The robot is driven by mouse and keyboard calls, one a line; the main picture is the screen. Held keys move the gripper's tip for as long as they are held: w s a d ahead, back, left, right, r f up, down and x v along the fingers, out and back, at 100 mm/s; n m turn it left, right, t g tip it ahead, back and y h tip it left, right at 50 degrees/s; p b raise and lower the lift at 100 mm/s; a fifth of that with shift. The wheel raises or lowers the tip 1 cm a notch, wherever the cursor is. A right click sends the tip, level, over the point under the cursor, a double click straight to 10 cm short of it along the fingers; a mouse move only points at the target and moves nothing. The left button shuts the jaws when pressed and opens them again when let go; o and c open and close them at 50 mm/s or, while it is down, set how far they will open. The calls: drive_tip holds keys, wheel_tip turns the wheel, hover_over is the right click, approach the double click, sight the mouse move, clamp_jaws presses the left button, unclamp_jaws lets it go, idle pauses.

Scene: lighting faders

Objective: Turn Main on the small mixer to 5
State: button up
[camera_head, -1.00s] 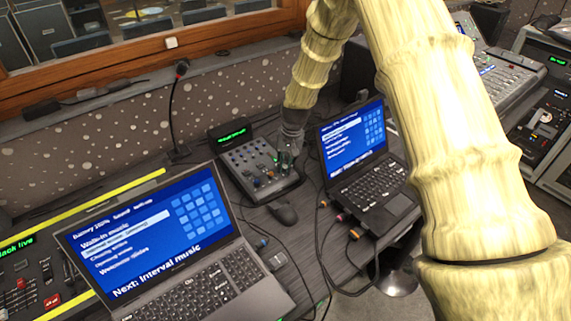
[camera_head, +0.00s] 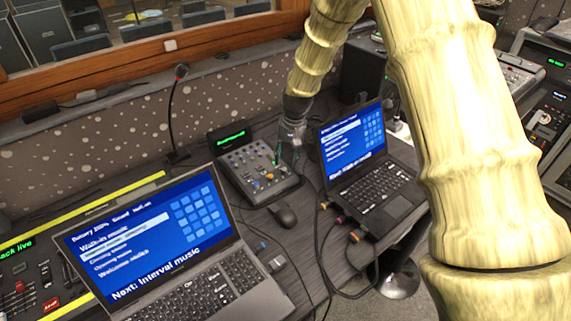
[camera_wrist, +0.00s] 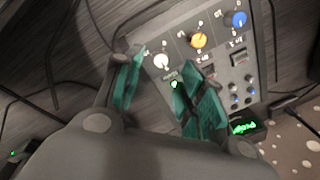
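The small mixer (camera_head: 258,172) stands on the desk between the two laptops, with knobs, faders and a green-lit display behind it. In the wrist view, its panel (camera_wrist: 222,62) shows a white knob (camera_wrist: 161,62), an orange knob (camera_wrist: 198,40) and a blue knob (camera_wrist: 239,19). Their labels are too blurred to read, so I cannot tell which is Main. My gripper (camera_head: 286,150) is at the mixer's right edge. In the wrist view, its teal fingers (camera_wrist: 164,80) are apart with nothing held, and the white knob shows just beyond the gap.
A left laptop (camera_head: 165,245) and a right laptop (camera_head: 365,165) flank the mixer closely. A mouse (camera_head: 283,214) lies in front of it. A gooseneck microphone (camera_head: 175,110) rises behind left. Cables run across the desk in front.

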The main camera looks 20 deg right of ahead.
wheel_tip(320, 180, up, 7)
drive_tip(key=shift+s+d, duration=0.25)
drive_tip(key=shift+d, duration=0.15)
